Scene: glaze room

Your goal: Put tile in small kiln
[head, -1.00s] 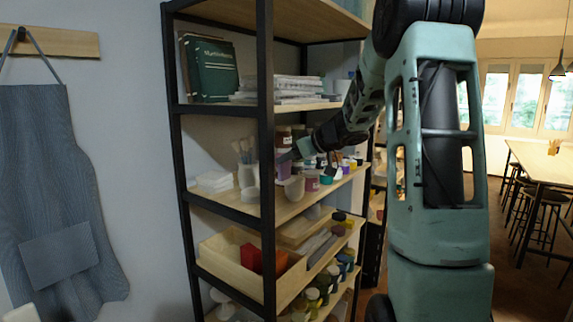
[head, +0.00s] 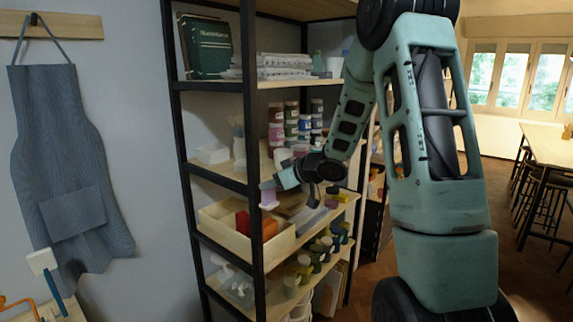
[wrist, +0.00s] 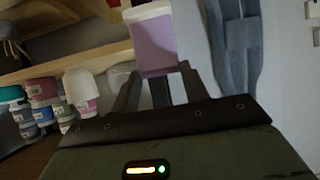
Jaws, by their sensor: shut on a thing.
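My gripper (head: 275,186) is shut on the tile (head: 268,198), a small flat piece in pale lilac with a whitish edge. The gripper and tile are at the front edge of the shelving unit, just by its black front post. No small kiln can be made out in either view.
The black-framed shelf (head: 257,130) is close around my gripper, holding glaze jars (head: 290,125) and a wooden box (head: 240,232). A grey apron (head: 65,150) hangs on the left wall. A white-headed tool (head: 43,262) stands lower left.

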